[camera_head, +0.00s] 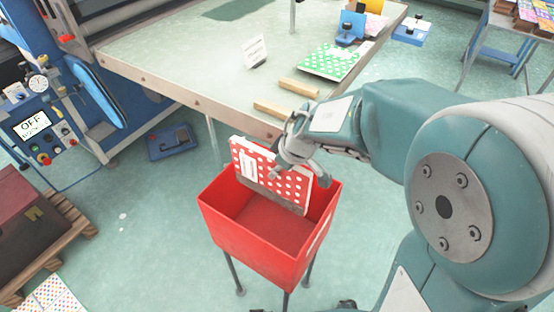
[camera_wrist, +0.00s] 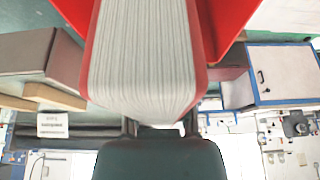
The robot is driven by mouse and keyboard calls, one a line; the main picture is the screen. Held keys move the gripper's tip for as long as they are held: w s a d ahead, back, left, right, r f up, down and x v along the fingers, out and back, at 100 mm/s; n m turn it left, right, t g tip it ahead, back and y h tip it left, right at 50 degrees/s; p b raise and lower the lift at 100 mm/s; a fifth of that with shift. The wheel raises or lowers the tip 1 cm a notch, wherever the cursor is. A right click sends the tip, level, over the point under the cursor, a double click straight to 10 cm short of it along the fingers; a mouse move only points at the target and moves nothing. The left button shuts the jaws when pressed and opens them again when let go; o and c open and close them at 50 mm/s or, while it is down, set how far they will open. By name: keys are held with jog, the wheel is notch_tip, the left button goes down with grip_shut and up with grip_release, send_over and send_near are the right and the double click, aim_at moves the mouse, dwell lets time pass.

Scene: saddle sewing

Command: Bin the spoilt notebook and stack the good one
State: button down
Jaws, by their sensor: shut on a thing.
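A red notebook with white dots (camera_head: 285,187) is held upright, its lower part inside the red bin (camera_head: 222,226). A dark grey band runs along its lower cover, and a white label is on its left part. My gripper (camera_head: 291,160) is shut on the notebook's upper edge. In the wrist view the notebook's page edges (camera_wrist: 145,60) fill the middle, with the red bin (camera_wrist: 235,20) beyond. A green dotted notebook (camera_head: 328,62) lies on the table at the back right. My fingertips are partly hidden by the notebook.
The table (camera_head: 190,62) has two wooden strips (camera_head: 283,108) near its front edge and a small white sign (camera_head: 255,51). A blue stand (camera_head: 350,27) is behind the green notebook. A blue machine with a control panel (camera_head: 40,125) stands at left.

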aim_at(278, 199)
jog(key=shift+f, duration=6.55)
jog(key=shift+c, duration=2)
grip_release()
jog(key=shift+r, duration=0.1)
jog(key=shift+r, duration=8.9)
